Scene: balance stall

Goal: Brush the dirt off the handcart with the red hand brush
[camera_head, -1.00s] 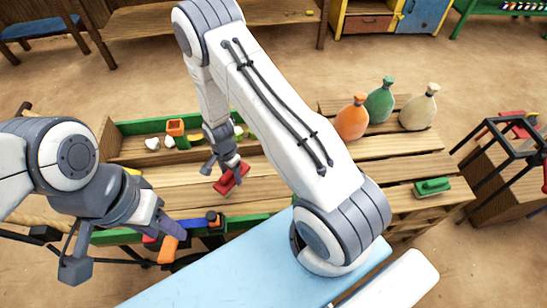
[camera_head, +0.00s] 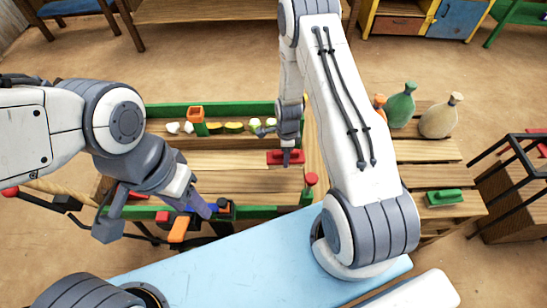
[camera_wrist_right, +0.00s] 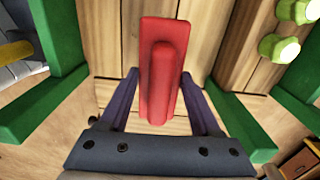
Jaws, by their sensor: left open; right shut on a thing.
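The handcart has a plank bed (camera_head: 225,161) between green side rails (camera_head: 165,110). My right gripper (camera_head: 288,145) is shut on the red hand brush (camera_head: 286,157) at the right part of the bed. In the right wrist view the brush (camera_wrist_right: 160,70) sits between the fingers (camera_wrist_right: 160,100), over bare planks. Whether its bristles touch the planks cannot be told. My left gripper (camera_head: 155,215) is open and empty, by the cart's near rail. I cannot make out dirt on the visible planks; my arms hide part of the cart.
An orange-and-green block (camera_head: 196,118) and small yellow and green pieces (camera_head: 233,127) lie along the far rail. An orange block (camera_head: 179,229) is near my left gripper. To the right, a slatted table holds a green brush (camera_head: 444,197) and bottles (camera_head: 440,116). A light blue surface (camera_head: 270,255) lies in front.

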